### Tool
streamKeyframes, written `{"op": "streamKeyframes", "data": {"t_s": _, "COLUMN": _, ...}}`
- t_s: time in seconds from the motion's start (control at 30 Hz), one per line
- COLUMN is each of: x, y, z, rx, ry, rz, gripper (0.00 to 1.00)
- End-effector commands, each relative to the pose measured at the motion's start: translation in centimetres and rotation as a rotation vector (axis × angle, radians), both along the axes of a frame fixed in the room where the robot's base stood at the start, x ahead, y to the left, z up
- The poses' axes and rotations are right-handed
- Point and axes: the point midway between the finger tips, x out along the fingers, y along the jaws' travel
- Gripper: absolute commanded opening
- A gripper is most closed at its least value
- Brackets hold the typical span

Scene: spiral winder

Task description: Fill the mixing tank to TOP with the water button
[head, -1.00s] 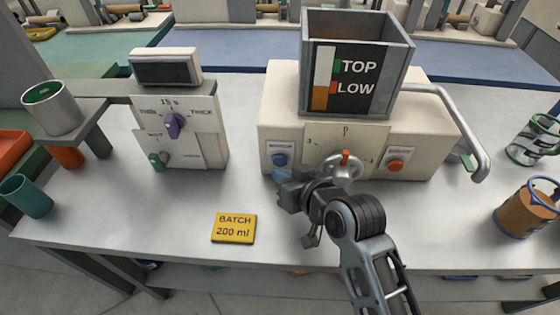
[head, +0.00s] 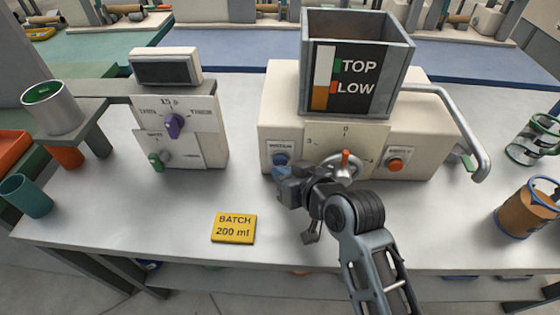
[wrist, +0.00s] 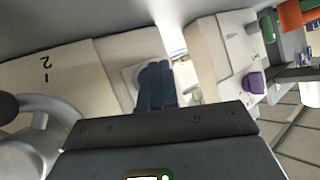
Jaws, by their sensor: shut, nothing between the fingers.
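The mixing tank (head: 398,70) is a grey open-topped box on the white machine. Its gauge (head: 323,78) is orange in the lower part, up to about the red LOW mark, and white above; the green TOP mark is higher. The blue button (head: 280,159) is on the left of the machine's front, under a small label too blurred to read surely. My gripper (head: 281,173) is shut and empty, its blue fingers just below and in front of that button. In the wrist view the shut fingers (wrist: 158,86) point at a pale plate and hide the button; contact cannot be told.
A hand wheel with a red knob (head: 345,158) is close to my gripper's right, and an orange button (head: 396,165) is farther right. A yellow BATCH 200 ml card (head: 234,228) lies on the table. A purple-knob box (head: 220,145) stands left, with clear table between.

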Motion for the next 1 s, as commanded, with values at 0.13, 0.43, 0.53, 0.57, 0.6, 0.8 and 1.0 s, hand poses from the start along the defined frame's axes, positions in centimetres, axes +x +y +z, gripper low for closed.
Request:
{"op": "streamKeyframes", "data": {"t_s": 0.13, "x": 0.01, "y": -0.01, "z": 0.01, "rx": 0.000, "ry": 0.000, "rz": 0.000, "gripper": 0.00}}
{"op": "streamKeyframes", "data": {"t_s": 0.43, "x": 0.28, "y": -0.01, "z": 0.02, "rx": 0.000, "ry": -0.001, "rz": 0.000, "gripper": 0.00}}
{"op": "streamKeyframes", "data": {"t_s": 0.53, "x": 0.40, "y": -0.02, "z": 0.03, "rx": 0.000, "ry": -0.001, "rz": 0.000, "gripper": 0.00}}
{"op": "streamKeyframes", "data": {"t_s": 0.57, "x": 0.43, "y": -0.01, "z": 0.04, "rx": 0.000, "ry": -0.001, "rz": 0.000, "gripper": 0.00}}
{"op": "streamKeyframes", "data": {"t_s": 0.6, "x": 0.48, "y": -0.01, "z": 0.04, "rx": 0.000, "ry": -0.001, "rz": 0.000, "gripper": 0.00}}
{"op": "streamKeyframes", "data": {"t_s": 0.8, "x": 0.71, "y": -0.02, "z": 0.05, "rx": 0.000, "ry": -0.001, "rz": 0.000, "gripper": 0.00}}
{"op": "streamKeyframes", "data": {"t_s": 1.0, "x": 0.85, "y": -0.04, "z": 0.04, "rx": 0.000, "ry": -0.001, "rz": -0.001, "gripper": 0.00}}
